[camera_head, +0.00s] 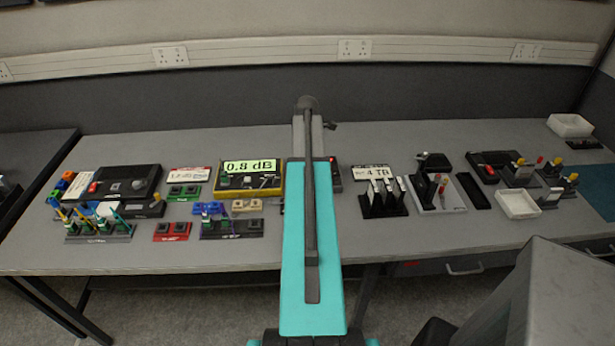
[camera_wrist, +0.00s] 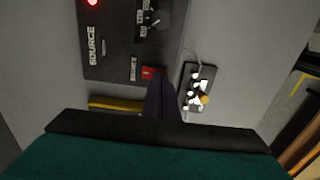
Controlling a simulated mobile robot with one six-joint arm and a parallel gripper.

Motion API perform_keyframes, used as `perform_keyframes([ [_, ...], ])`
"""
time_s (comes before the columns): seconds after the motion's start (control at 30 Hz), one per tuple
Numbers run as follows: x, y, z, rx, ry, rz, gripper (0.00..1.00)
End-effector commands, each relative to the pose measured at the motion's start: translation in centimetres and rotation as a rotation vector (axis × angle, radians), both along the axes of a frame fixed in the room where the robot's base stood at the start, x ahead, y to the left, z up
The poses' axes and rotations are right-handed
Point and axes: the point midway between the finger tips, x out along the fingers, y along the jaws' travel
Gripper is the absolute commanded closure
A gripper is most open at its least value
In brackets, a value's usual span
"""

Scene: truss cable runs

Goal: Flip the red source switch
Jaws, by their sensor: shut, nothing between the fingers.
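The dark box labelled SOURCE (camera_wrist: 112,60) fills the upper left of the wrist view, with a round knob (camera_wrist: 158,18) and a lit red lamp (camera_wrist: 92,2). A small red switch (camera_wrist: 149,72) sits at the box's lower right corner. My gripper (camera_wrist: 160,88) is shut and empty, its dark fingertips right beside the red switch and covering part of it. I cannot tell whether they touch, or which way the switch is set. In the head view my arm hides most of the source box (camera_head: 334,178) and the gripper.
A yellow meter (camera_head: 250,178) reading 0.8 dB stands left of the box. A black holder (camera_head: 382,207) with white pieces stands to the right. A small plate with white and orange knobs (camera_wrist: 198,88) lies beside the fingers. Bare table shows in front (camera_head: 230,256).

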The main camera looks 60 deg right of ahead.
Motion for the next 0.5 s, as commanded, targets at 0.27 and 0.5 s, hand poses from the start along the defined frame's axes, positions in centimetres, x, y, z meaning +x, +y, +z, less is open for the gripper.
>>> perform_keyframes([
  [0.27, 0.0, 0.0, -0.31, 0.0, 0.0, 0.0, 1.0],
  [0.5, -0.01, -0.01, -0.55, 0.0, 0.0, 0.0, 1.0],
])
